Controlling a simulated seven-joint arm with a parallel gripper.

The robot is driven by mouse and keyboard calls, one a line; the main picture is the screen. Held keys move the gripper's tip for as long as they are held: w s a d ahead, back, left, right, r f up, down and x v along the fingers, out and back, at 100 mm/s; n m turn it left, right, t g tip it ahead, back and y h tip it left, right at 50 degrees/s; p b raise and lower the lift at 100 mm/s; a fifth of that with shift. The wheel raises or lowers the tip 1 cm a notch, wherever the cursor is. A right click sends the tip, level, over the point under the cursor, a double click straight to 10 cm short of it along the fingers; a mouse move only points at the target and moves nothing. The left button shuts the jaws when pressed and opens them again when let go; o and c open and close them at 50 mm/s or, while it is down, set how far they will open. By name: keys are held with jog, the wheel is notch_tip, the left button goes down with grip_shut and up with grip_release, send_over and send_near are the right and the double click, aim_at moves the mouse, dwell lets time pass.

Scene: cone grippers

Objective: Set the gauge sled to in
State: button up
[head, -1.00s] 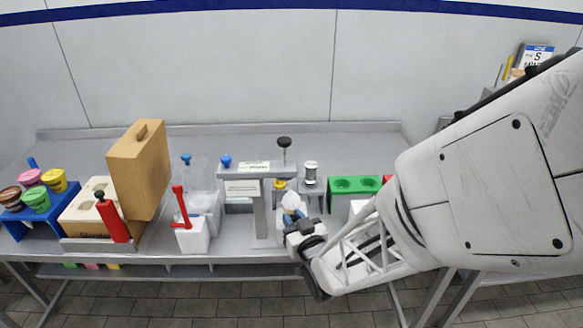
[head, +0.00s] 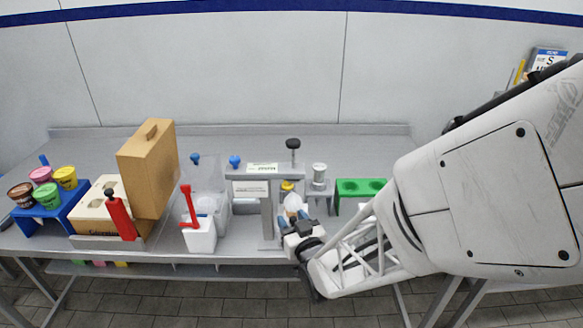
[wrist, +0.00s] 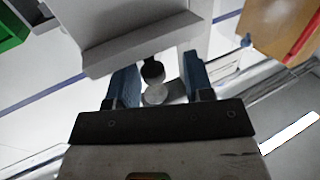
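A grey stand (head: 267,218) with a flat top and small printed labels (head: 250,188) stands near the front middle of the bench. I cannot tell which of its parts is the gauge sled, or its setting. A black knob on a post (head: 293,144) rises behind its right side. My gripper (head: 293,216) is just right of the stand's upright, near a whitish rounded part (head: 292,203). In the wrist view, the blue fingers (wrist: 162,85) are apart. A black and white knob-like part (wrist: 153,74) shows in the gap, with no clear contact.
A white block with a red lever (head: 198,232), a clear bin (head: 207,185) and a tan case (head: 147,168) stand left. A green two-hole block (head: 360,190) and a silver cylinder (head: 319,172) are right. Coloured tubs (head: 47,196) sit far left.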

jog(key=shift+s+d+f, duration=0.1)
jog(key=shift+s+d, duration=0.05)
jog(key=shift+s, duration=0.05)
jog(key=v, duration=0.7)
jog(key=shift+s, duration=0.2)
dwell(0.4)
dwell(0.3)
jog(key=s+d+r+m+g+h, duration=0.2)
jog(key=d+r+m+g+h, duration=0.1)
jog(key=d+r+g+h, duration=0.45)
jog(key=s+d+r+m+g, duration=0.1)
jog(key=s+d+r+g, duration=0.2)
jog(key=s, duration=0.4)
jog(key=s+d+r+g, duration=0.3)
jog(key=s+d+r, duration=0.1)
jog(key=s, duration=0.3)
jog(key=shift+r+m, duration=0.4)
jog(key=shift+r, duration=0.25)
